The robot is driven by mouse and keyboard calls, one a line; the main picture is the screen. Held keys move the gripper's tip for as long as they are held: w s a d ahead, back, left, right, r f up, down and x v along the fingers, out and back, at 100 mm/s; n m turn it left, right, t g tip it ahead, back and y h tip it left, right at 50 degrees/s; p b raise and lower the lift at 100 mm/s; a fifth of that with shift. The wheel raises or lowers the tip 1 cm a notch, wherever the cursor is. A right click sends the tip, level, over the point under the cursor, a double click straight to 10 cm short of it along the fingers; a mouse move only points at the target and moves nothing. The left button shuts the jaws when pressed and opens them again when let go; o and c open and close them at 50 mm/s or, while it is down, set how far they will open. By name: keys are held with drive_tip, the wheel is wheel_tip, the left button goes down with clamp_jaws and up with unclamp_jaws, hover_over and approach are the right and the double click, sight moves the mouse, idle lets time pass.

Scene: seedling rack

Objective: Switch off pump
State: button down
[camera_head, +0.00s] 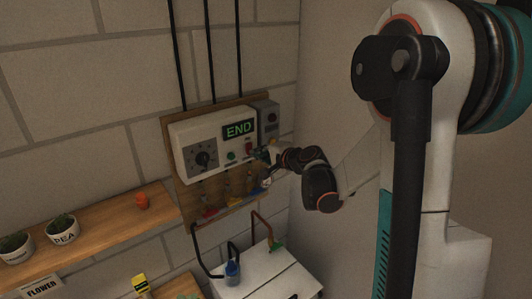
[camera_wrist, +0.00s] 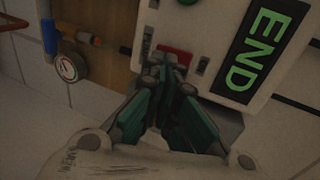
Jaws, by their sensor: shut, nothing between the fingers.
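The pump control box (camera_head: 205,148) is a pale box on a wooden board on the wall, with a black dial (camera_head: 204,160) and a display (camera_head: 239,129) reading END in green. A red switch (camera_head: 249,148) sits on its front at the lower right, below the display. My gripper (camera_head: 262,155) is at the box's lower right, by the red switch. In the wrist view my gripper (camera_wrist: 166,72) has its green fingers together, with the tips at the red switch (camera_wrist: 174,56), which they partly hide. I cannot tell whether they touch it. A green button (camera_head: 231,156) is left of the switch.
A grey box (camera_head: 267,118) is mounted right of the control box. Several coloured valves hang below, with a gauge (camera_wrist: 69,67) near my gripper. A wooden shelf (camera_head: 105,222) with potted seedlings is at left. A white tank (camera_head: 268,277) with pipes stands below.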

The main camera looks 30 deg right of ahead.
drive_tip(key=shift+w+a+f, duration=0.1)
drive_tip(key=shift+w+f, duration=0.05)
drive_tip(key=shift+w, duration=0.3)
drive_tip(key=shift+w+f+b, duration=0.2)
drive_tip(key=shift+b, duration=0.4)
drive_tip(key=shift+r, duration=0.15)
drive_tip(key=shift+r+p, duration=0.4)
drive_tip(key=shift+r, duration=0.3)
